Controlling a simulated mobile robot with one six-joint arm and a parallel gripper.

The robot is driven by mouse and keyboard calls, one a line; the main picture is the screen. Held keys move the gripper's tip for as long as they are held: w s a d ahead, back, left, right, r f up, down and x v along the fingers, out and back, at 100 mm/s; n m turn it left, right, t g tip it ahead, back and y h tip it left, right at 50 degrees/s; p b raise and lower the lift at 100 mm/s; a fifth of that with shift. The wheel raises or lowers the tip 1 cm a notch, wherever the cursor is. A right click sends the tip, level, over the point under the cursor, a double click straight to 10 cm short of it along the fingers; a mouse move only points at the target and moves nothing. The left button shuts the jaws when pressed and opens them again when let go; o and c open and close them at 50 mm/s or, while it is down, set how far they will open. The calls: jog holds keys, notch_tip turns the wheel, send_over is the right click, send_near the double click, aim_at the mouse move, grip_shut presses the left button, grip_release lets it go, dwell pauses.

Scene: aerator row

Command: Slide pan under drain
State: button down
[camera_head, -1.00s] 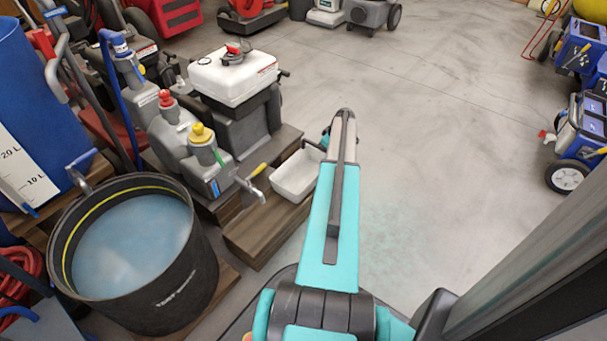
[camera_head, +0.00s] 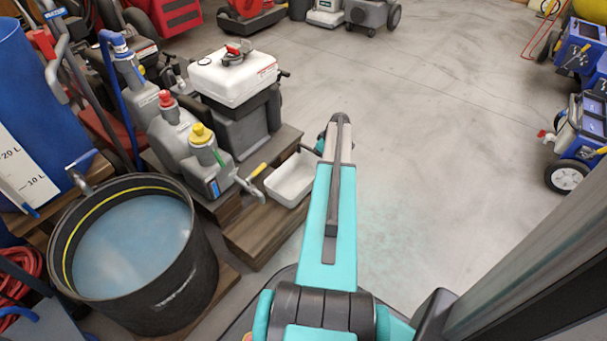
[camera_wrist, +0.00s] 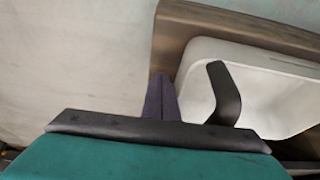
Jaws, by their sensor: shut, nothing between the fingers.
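The white rectangular pan (camera_head: 291,181) sits on a low wooden platform (camera_head: 262,232), just right of a grey drain tap (camera_head: 251,189) with a yellow lever. A visible gap remains between the tap's end and the pan's left wall in the picture. In the wrist view, the pan (camera_wrist: 262,56) fills the right side. My gripper (camera_wrist: 161,84) is shut and empty, its fingers close beside the pan's left edge; contact is unclear. A dark bent bar (camera_wrist: 222,95) crosses the pan's near edge; I cannot tell what it belongs to.
Grey jugs with red (camera_head: 167,100) and yellow (camera_head: 201,134) caps and a white-topped machine (camera_head: 233,76) stand behind the tap. A black tub of bluish water (camera_head: 160,302) is at left. Clear concrete floor (camera_head: 430,150) lies to the right.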

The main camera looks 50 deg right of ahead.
aim_at(291, 188)
jog(key=shift+a+f, duration=0.2)
jog(key=shift+a, duration=4.15)
jog(key=shift+a+f, duration=0.2)
jog(key=shift+a, duration=4.15)
jog(key=d+r+p, duration=0.3)
jog(key=r+p, duration=0.3)
jog(key=r, duration=0.3)
jog(key=shift+d+r, duration=0.2)
jog(key=shift+d, duration=0.05)
